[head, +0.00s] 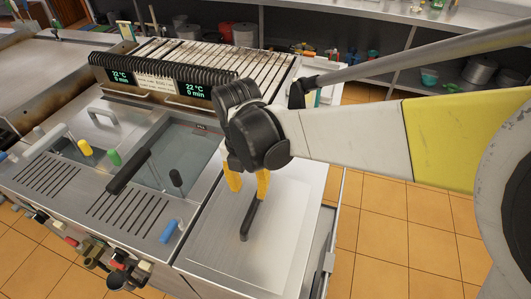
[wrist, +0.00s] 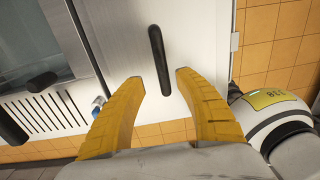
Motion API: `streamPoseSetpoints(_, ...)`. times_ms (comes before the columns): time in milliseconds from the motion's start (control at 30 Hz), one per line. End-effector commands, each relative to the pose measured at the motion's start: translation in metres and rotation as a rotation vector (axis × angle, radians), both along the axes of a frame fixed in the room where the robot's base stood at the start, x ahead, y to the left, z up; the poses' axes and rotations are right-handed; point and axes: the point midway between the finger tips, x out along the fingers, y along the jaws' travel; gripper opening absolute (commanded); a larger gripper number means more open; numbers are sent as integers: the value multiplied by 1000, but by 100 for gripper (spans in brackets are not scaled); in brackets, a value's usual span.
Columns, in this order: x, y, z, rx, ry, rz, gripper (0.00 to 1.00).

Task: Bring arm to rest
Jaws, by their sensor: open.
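My gripper (head: 248,184) has yellow fingers and hangs above the white board on the right part of the counter. In the wrist view my gripper (wrist: 160,85) is open, with a clear gap between its fingertips. A black bar-shaped handle (head: 250,217) is below the fingers, on the white board (head: 290,225). In the wrist view the black handle (wrist: 158,55) shows ahead of the gap, with nothing held between the fingers. My arm reaches in from the right.
The slatted grill (head: 195,60) with two displays stands at the back. Left of the gripper are a glass-lidded basin (head: 178,155), a long black handle (head: 128,172) and coloured handles. A shelf (head: 400,75) with pots is behind. Tiled floor (head: 375,220) lies open at right.

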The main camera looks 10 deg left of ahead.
Motion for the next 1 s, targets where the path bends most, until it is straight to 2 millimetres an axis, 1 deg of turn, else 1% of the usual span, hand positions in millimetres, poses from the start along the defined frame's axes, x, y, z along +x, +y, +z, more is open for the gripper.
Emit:
streamPoseSetpoints(33,0,0,10,0,0,0,40)
streamPoseSetpoints(100,0,1,19,0,0,0,40)
streamPoseSetpoints(200,0,1,29,0,0,0,40)
streamPoseSetpoints(300,0,1,32,0,0,0,40)
streamPoseSetpoints(500,0,1,33,1,0,-4,40)
streamPoseSetpoints(567,2,-3,34,4,-6,-33,40)
streamPoseSetpoints(600,4,-10,36,12,-13,-77,40)
streamPoseSetpoints(667,8,-25,41,29,-32,-190,40)
streamPoseSetpoints(767,16,-67,52,83,-81,-505,40)
streamPoseSetpoints(800,19,-87,57,114,-103,-663,40)
streamPoseSetpoints(867,20,-120,63,166,-135,-919,40)
streamPoseSetpoints(900,20,-141,65,206,-153,-1092,40)
streamPoseSetpoints(967,18,-172,68,270,-176,-1348,40)
streamPoseSetpoints(1000,15,-191,69,318,-187,-1517,40)
